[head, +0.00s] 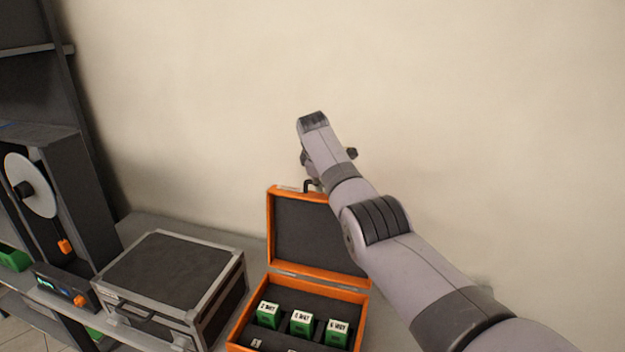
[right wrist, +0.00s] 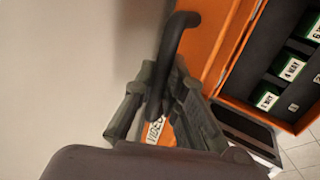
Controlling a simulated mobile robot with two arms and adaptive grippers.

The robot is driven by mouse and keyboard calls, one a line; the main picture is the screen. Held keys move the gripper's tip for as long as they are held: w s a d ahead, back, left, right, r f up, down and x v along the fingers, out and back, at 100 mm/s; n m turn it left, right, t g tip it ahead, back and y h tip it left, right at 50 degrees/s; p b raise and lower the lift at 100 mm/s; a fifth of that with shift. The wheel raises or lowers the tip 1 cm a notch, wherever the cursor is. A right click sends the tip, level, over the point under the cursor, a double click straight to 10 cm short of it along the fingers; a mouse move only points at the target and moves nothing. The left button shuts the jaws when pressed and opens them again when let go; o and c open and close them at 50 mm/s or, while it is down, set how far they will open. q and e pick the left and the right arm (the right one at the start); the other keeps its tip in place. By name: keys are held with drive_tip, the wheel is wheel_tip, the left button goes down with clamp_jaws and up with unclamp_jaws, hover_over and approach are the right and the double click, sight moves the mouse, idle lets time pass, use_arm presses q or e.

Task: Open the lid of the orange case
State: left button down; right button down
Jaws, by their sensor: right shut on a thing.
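The orange case (head: 318,277) stands on the bench with its lid (head: 300,232) raised to about upright, showing its dark lining. Several green blocks with white labels sit in the dark insert of its base. My right gripper (head: 312,178) is at the top edge of the lid, partly hidden behind my own arm. In the right wrist view its fingers (right wrist: 165,105) are shut on the black handle (right wrist: 172,52) of the lid. Part of the orange lid (right wrist: 205,35) shows beside the fingers. My left gripper is not in view.
A dark case with metal edges (head: 170,275) stands left of the orange case on the grey bench. A dark machine with a white spool (head: 30,185) is at the far left. A bare wall (head: 450,110) rises behind the bench.

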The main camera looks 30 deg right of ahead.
drive_tip(key=shift+d+f, duration=0.1)
drive_tip(key=shift+f, duration=0.45)
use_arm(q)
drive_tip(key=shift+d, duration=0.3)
use_arm(e)
drive_tip(key=c, duration=2.1)
unclamp_jaws()
drive_tip(key=o, duration=0.5)
drive_tip(key=shift+d, duration=0.1)
drive_tip(key=shift+c, duration=0.2)
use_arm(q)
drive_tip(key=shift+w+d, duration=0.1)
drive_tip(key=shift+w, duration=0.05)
use_arm(e)
drive_tip(key=shift+r, duration=0.1)
drive_tip(key=shift+w, duration=0.1)
